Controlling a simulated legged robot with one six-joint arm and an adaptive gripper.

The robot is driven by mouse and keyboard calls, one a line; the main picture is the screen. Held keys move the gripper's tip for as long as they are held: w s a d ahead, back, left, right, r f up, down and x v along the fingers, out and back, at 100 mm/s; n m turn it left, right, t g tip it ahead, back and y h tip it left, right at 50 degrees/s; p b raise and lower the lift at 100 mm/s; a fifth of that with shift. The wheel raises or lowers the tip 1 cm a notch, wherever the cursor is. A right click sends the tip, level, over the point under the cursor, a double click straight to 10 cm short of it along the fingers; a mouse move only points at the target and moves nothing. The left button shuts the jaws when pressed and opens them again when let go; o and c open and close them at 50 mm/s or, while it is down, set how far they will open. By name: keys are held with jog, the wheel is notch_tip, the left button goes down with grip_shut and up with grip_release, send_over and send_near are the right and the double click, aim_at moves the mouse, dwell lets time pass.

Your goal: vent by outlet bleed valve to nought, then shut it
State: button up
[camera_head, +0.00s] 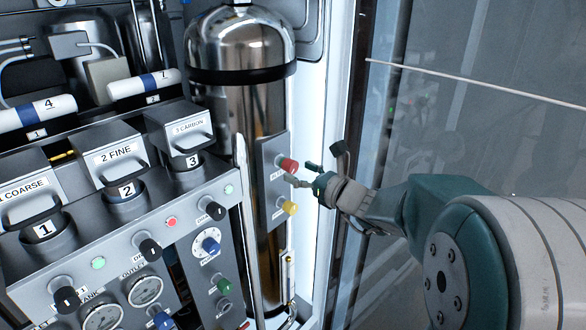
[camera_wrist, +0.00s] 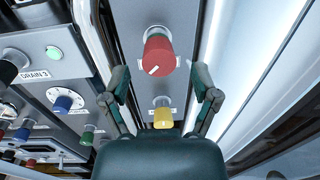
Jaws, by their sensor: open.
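A red knob (camera_head: 288,165) sits on a narrow upright panel by the metal cylinder; its small label is not readable. It is large in the wrist view (camera_wrist: 160,55), with a white pointer mark toward the lower left. A yellow knob (camera_head: 289,208) sits below it, also in the wrist view (camera_wrist: 163,117). I cannot tell which knob is the outlet bleed valve. My gripper (camera_head: 305,174) is open and empty, just right of the red knob. In the wrist view its fingers (camera_wrist: 161,80) are spread either side of the line of knobs. A gauge (camera_head: 145,291) stands near an "OUTLET" label; its reading is unclear.
The metal cylinder (camera_head: 242,60) stands behind the knob panel. At left are black knobs (camera_head: 149,250), a blue dial (camera_head: 208,245), a green knob (camera_head: 224,285) and filter housings (camera_head: 113,160). A cabinet frame (camera_head: 343,110) rises close to the right of my gripper.

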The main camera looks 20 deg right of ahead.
jog(key=v, duration=0.9)
jog(key=shift+s+d, duration=0.2)
jog(key=shift+s, duration=0.05)
dwell(6.8)
